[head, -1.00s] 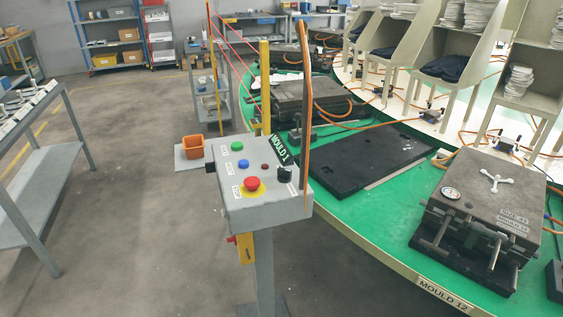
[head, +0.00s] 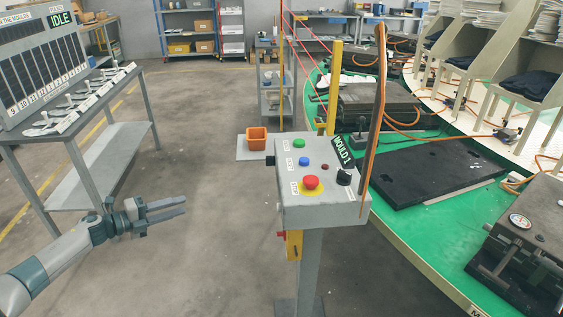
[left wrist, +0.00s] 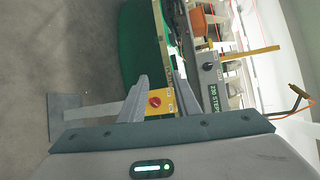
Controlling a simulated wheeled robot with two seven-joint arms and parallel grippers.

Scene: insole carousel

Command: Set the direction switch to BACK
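The grey control box (head: 322,208) stands on a post, with green, blue and red mushroom buttons and a black rotary knob (head: 343,177) on top. Another black knob (head: 270,160) sticks out of its left side. The left wrist view shows a black knob (left wrist: 209,67) on a grey face, beside small unreadable labels. I cannot read which knob is the direction switch, nor its setting. My left gripper (head: 184,205) is open and empty, left of the box and apart from it. Its fingers (left wrist: 158,88) show spread in the wrist view. My right gripper is out of view.
A red switch on a yellow plate (head: 293,244) sits on the post below the box. An orange bin (head: 257,138) stands behind the box. The green carousel (head: 405,222) with moulds is at right, a grey table (head: 108,165) at left.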

